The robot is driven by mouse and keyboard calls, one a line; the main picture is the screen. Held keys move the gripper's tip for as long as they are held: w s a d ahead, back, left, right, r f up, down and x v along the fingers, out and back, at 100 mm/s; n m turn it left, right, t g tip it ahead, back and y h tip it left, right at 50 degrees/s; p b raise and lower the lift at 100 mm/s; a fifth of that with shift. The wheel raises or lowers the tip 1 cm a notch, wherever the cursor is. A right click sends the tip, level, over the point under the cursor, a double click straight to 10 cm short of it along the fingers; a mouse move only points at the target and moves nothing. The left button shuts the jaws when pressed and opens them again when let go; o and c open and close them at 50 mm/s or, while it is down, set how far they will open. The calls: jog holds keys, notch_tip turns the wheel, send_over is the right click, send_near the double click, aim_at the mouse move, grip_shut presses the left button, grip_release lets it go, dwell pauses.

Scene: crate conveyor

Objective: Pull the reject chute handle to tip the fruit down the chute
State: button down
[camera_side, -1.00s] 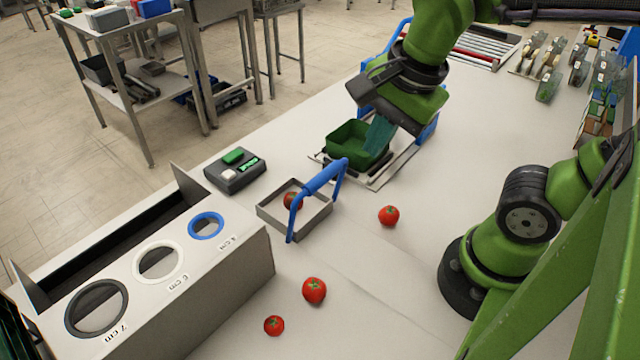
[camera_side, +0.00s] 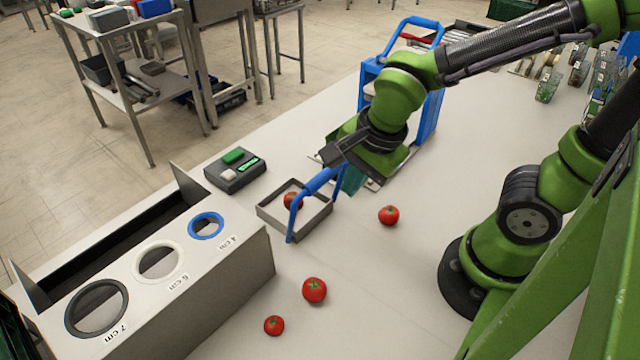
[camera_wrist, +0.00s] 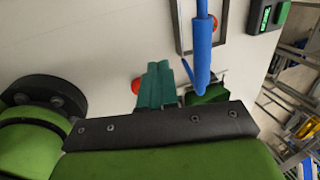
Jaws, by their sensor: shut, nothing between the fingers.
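A grey square tray (camera_side: 270,222) holds a red tomato (camera_side: 293,201) with a brownish patch. A blue bar handle (camera_side: 318,182) arches over the tray's right side; it also shows in the wrist view (camera_wrist: 202,50). A blue frame (camera_side: 432,115) with a blue top bar (camera_side: 420,21) stands behind my arm. The views do not settle which blue bar is the reject chute handle. My gripper (camera_side: 353,181) is shut and empty, its teal fingers pointing down just right of the tray handle. In the wrist view, my gripper (camera_wrist: 160,85) appears left of the handle, with a gap.
Loose tomatoes (camera_side: 388,215) (camera_side: 314,290) (camera_side: 274,325) lie on the white table. A grey sizing box (camera_side: 225,283) with round holes stands at front left.

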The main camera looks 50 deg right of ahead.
jog(key=shift+w+f, duration=0.2)
jog(key=shift+w, duration=1.65)
jog(key=shift+w, duration=0.1)
